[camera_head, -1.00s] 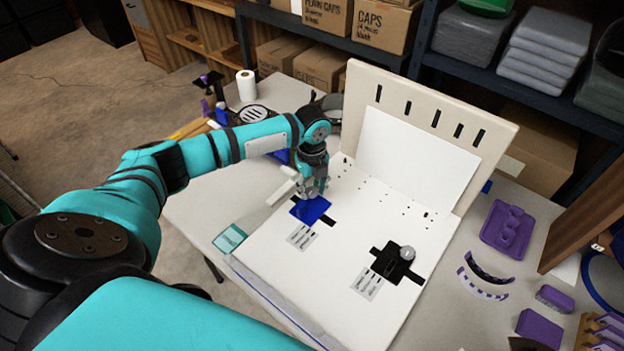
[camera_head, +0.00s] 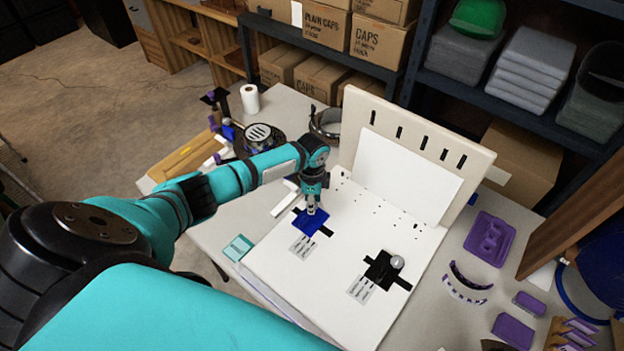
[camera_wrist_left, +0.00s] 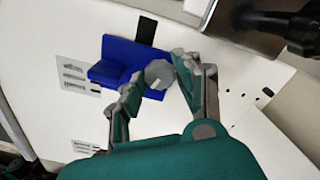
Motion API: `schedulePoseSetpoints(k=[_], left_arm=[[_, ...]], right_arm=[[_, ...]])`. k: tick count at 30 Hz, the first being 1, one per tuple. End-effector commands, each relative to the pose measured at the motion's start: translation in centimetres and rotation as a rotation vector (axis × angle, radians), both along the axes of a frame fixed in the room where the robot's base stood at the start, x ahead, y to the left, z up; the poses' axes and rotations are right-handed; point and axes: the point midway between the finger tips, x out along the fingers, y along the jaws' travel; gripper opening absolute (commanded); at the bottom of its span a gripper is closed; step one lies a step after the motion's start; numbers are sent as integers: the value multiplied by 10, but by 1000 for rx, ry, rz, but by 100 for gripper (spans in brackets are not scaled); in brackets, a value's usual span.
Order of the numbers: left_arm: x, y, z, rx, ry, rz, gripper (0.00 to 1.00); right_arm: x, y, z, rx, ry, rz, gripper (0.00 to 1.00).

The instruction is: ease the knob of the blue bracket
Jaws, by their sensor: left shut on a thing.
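The blue bracket (camera_head: 310,225) is fixed on a white board lying on the table, left of the black bracket (camera_head: 379,272). In the left wrist view, the blue bracket (camera_wrist_left: 113,54) carries a grey, faceted round knob (camera_wrist_left: 159,74) with a pale mark at its right end. My left gripper (camera_head: 311,209) points down over the blue bracket. In the left wrist view, the fingers of my left gripper (camera_wrist_left: 158,72) are shut on the knob from both sides. The head view hides most of this knob behind the fingers. My right gripper is not in view.
The white board (camera_head: 310,290) has an upright slotted panel (camera_head: 425,135) at its back. Labels lie in front of both brackets. A purple tray (camera_head: 489,239) and other purple parts lie to the right. A paper roll (camera_head: 250,98) stands at the back left.

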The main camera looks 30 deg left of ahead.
Motion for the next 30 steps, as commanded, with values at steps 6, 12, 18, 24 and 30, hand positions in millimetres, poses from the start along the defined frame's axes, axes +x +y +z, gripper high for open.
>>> schedulePoseSetpoints(k=[6,12,18,24,30], left_arm=[[-1,0,2,0,2,150,1],[0,0,1,1,1,238,1],[0,0,1,0,0,282,1],[0,1,0,1,-1,293,1],[1,1,0,1,-2,292,1]], right_arm=[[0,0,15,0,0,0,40],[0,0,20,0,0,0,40],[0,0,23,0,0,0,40],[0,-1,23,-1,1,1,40],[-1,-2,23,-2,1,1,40]])
